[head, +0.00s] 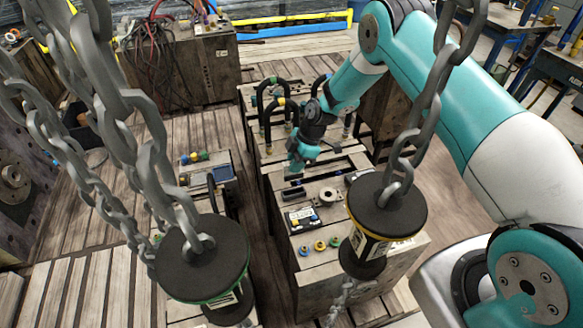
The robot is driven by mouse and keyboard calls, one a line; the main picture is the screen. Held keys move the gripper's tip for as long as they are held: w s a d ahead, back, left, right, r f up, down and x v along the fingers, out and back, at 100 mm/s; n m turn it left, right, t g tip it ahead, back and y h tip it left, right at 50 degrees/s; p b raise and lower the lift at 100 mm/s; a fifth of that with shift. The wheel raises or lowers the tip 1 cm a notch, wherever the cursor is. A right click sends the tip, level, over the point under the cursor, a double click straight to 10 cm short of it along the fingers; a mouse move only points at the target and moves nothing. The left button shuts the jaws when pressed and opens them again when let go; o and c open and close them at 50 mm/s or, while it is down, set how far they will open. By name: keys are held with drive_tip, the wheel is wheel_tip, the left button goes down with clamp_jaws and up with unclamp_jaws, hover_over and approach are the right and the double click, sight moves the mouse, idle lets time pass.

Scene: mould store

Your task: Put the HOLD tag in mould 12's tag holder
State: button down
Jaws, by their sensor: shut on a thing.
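My gripper (302,160) points down over the top of a wooden-looking mould block (310,265) in the middle of the head view. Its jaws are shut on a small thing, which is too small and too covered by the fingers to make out. I cannot tell whether it is the HOLD tag. A label plate with black, white and yellow (301,219) lies on the near part of the block top; its writing is not readable. I cannot pick out the tag holder or a number 12 for certain.
Dark hoses (268,115) arch up behind my gripper. Chains with round black weights (201,260) (387,207) hang in the foreground and hide parts of the blocks. Coloured fittings (320,246) sit on the block's near end. Another block with cables (180,60) stands behind.

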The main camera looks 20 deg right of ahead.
sight(295, 176)
drive_tip(key=shift+w+f+b, duration=0.25)
drive_tip(key=shift+f+b, duration=0.8)
drive_tip(key=shift+f, duration=0.75)
drive_tip(key=shift+w+f+b, duration=0.2)
drive_tip(key=shift+f+b, duration=0.85)
drive_tip(key=shift+f, duration=0.7)
drive_tip(key=shift+d+r, duration=0.1)
drive_tip(key=shift+d, duration=0.05)
drive_tip(key=shift+f+b, duration=0.7)
drive_tip(key=shift+b, duration=0.15)
drive_tip(key=shift+f+b, duration=0.35)
drive_tip(key=shift+b, duration=0.05)
drive_tip(key=shift+f+b, duration=0.5)
drive_tip(key=shift+f, duration=0.05)
drive_tip(key=c, duration=0.9)
unclamp_jaws()
drive_tip(key=shift+c, duration=0.2)
